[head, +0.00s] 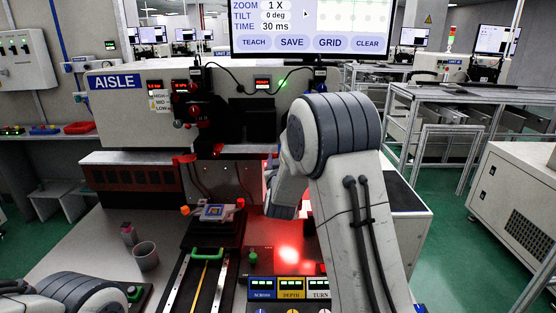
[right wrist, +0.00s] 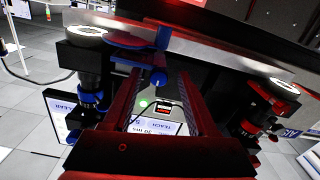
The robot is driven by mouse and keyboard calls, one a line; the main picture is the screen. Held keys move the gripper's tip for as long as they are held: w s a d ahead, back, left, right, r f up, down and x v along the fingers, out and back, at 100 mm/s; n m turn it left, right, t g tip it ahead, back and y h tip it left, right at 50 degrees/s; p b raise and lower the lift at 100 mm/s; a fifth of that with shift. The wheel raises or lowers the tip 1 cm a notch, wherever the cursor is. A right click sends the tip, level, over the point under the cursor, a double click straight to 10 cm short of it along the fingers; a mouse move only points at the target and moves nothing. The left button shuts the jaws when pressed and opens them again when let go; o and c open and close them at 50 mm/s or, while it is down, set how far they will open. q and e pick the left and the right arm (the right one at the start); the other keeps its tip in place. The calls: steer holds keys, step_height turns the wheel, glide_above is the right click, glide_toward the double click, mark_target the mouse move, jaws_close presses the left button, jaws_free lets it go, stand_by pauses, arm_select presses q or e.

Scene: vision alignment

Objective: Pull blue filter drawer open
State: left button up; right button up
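A blue part with a flat plate and a short tab (right wrist: 136,42), which looks like the blue filter drawer, is at the upper middle of the right wrist view, under a dark housing. My right gripper (right wrist: 163,82) is open there, its two red-lit fingers apart. The blue tab is close to the left fingertip; I cannot tell whether they touch. In the head view, my right arm covers its own gripper and the blue drawer. My left arm shows only at the lower left, and its gripper is out of view.
A black column with red parts (head: 196,110) stands before the AISLE cabinet (head: 130,95). A fixture with a blue-framed piece (head: 215,211) sits on the bench beside a grey cup (head: 146,256). A monitor (head: 308,30) hangs above. A red-ringed unit (right wrist: 284,90) is at the wrist view's right.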

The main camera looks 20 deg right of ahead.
steer(key=b+v, duration=0.1)
steer(key=v, duration=0.9)
steer(key=shift+s+b, duration=0.2)
steer(key=shift+b, duration=0.15)
steer(key=shift+a+r, duration=0.1)
steer(key=shift+a, duration=0.05)
steer(key=s+a+f+n+g+y+p, duration=0.25)
steer(key=s+a+y, duration=0.2)
steer(key=a, duration=0.65)
steer(key=s+a+f+n+g+y+p, duration=0.1)
steer(key=s+a+n+g+y+p, duration=0.4)
steer(key=a, duration=0.6)
steer(key=s+a+n+g+p, duration=0.1)
steer(key=s+n+g, duration=0.2)
steer(key=s+g, duration=0.6)
steer(key=s+r+h, duration=0.1)
steer(key=s, duration=1.4)
steer(key=shift+s+a+p, duration=0.3)
steer(key=shift+a+p, duration=0.05)
